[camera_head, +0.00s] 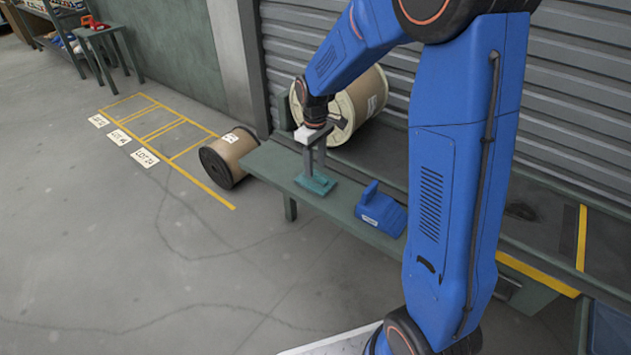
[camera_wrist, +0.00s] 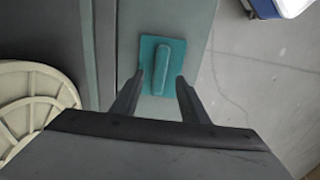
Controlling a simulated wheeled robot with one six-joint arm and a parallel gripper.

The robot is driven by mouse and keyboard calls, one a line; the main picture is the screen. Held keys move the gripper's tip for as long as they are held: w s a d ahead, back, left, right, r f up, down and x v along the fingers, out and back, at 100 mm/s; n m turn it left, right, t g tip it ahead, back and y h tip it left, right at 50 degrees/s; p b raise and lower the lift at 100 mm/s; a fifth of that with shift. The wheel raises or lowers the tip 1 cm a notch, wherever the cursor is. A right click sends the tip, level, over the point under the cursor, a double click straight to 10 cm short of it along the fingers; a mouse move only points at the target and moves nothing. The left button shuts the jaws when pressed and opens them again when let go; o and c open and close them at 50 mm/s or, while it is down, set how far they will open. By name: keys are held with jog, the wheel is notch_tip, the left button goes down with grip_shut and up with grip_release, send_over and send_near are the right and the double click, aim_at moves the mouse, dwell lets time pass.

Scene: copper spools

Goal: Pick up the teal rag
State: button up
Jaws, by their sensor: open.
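The teal rag (camera_head: 317,185) lies flat on the green-grey bench (camera_head: 268,162), with a raised ridge along its middle. In the wrist view the rag (camera_wrist: 176,47) is just beyond my fingertips, its ridge lined up between them. My gripper (camera_head: 314,171) points down at the rag and is open and empty. In the wrist view the two fingers of my gripper (camera_wrist: 158,80) are apart, either side of the rag's near part. I cannot tell whether the fingertips touch it.
A large pale spool (camera_head: 363,98) is behind my gripper, near the shutter. A copper spool (camera_head: 233,150) lies on the floor at left. The floor in front is clear.

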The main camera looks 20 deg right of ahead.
aim_at(315, 175)
jog(key=shift+f, duration=1.85)
jog(key=shift+c, duration=0.6)
grip_shut()
notch_tip(315, 175, up, 10)
jog(key=c, duration=0.9)
grip_release()
grip_shut()
